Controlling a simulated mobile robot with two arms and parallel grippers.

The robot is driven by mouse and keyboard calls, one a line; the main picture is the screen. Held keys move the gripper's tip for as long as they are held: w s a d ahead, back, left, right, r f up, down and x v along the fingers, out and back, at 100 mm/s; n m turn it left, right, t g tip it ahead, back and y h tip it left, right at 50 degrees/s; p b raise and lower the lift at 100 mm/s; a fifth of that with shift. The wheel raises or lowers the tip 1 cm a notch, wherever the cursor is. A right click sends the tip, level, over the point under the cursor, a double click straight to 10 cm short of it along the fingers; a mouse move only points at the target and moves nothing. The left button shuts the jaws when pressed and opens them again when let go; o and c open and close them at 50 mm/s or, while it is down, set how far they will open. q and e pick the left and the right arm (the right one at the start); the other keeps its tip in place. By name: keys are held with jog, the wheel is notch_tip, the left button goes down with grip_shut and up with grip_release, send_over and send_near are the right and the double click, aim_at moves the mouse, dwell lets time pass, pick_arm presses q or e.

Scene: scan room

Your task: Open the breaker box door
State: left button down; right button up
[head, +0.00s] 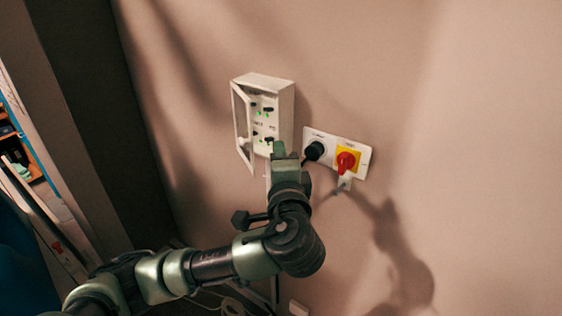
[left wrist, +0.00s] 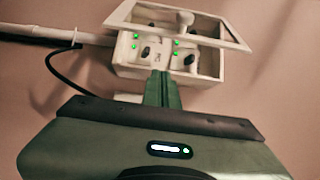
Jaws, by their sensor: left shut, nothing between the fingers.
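The white breaker box (head: 286,112) is mounted on the wall in the head view. Its framed, see-through door (head: 242,128) stands open, swung outward at the box's left side. Black switches and green lights show inside. In the left wrist view the box (left wrist: 122,66) shows with the door frame (left wrist: 225,36) and a pale round knob (left wrist: 185,18) at the top. My left gripper (head: 281,152) is shut and empty, just in front of the box's lower edge. Its closed fingers also show in the left wrist view (left wrist: 164,86). I cannot tell whether they touch the box. My right gripper is not in view.
A white switch panel (head: 362,170) with a black knob (head: 315,151) and a red rotary switch (head: 346,162) on yellow is right of the box. A pale conduit (left wrist: 38,33) meets the box. Shelves (head: 18,150) stand at far left. The wall at right is bare.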

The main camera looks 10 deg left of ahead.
pick_arm(q)
jog(key=a, duration=0.2)
jog(key=a+p, duration=0.1)
jog(key=shift+s+a+p, duration=0.3)
jog(key=shift+s+a, duration=0.05)
jog(key=shift+s, duration=0.05)
jog(key=shift+f, duration=0.1)
